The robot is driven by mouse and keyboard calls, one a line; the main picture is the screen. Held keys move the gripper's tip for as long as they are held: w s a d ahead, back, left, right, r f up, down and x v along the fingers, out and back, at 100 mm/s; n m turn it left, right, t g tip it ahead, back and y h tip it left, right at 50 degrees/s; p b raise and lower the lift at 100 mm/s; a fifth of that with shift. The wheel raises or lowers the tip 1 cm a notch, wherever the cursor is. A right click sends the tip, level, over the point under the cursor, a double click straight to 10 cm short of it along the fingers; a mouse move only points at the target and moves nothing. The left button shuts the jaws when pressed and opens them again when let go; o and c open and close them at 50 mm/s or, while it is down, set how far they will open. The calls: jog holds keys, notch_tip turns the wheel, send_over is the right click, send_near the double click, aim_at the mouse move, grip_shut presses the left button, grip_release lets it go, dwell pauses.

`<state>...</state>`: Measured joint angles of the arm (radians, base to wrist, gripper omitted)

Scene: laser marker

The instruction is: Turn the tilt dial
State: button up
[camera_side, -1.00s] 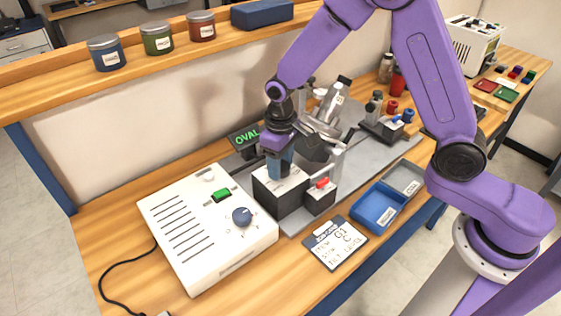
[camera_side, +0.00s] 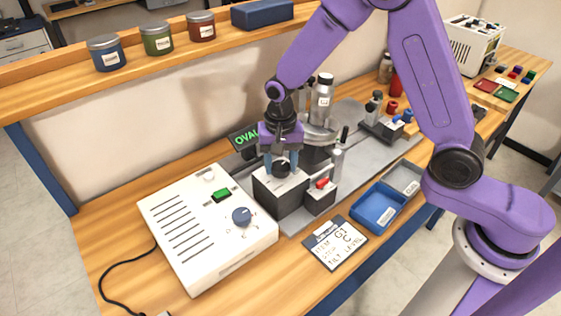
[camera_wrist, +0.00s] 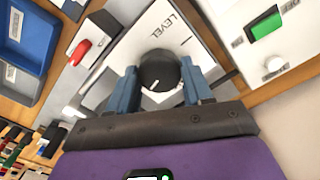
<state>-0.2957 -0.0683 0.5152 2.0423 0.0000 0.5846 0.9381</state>
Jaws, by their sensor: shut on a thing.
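The tilt dial (camera_side: 283,169) is a round black knob on top of a dark block with a light label plate. In the wrist view the dial (camera_wrist: 160,70) has a white pointer mark, and the plate reads "LEVEL". My gripper (camera_side: 282,163) points down over the block with its blue fingers on either side of the dial. The gripper (camera_wrist: 160,80) is shut on the dial. A silver bottle with a dark cap (camera_side: 322,97) stands upright on the marker's fixture behind my gripper. The job card (camera_side: 335,243) lists a level tilt.
A red switch (camera_side: 322,184) sits on a small block close right of the dial block. A white control box (camera_side: 205,235) with a blue knob stands at the left. Blue (camera_side: 376,208) and grey (camera_side: 404,179) trays lie to the right. A green "OVAL" display (camera_side: 245,138) is behind.

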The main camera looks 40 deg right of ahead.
jog(key=shift+m, duration=1.1)
jog(key=o, duration=1)
jog(key=shift+o, duration=0.2)
jog(key=shift+r, duration=0.1)
notch_tip(320, 180, up, 17)
jog(key=shift+r, duration=0.15)
notch_tip(320, 180, up, 7)
send_over(281, 165)
dwell(0.5)
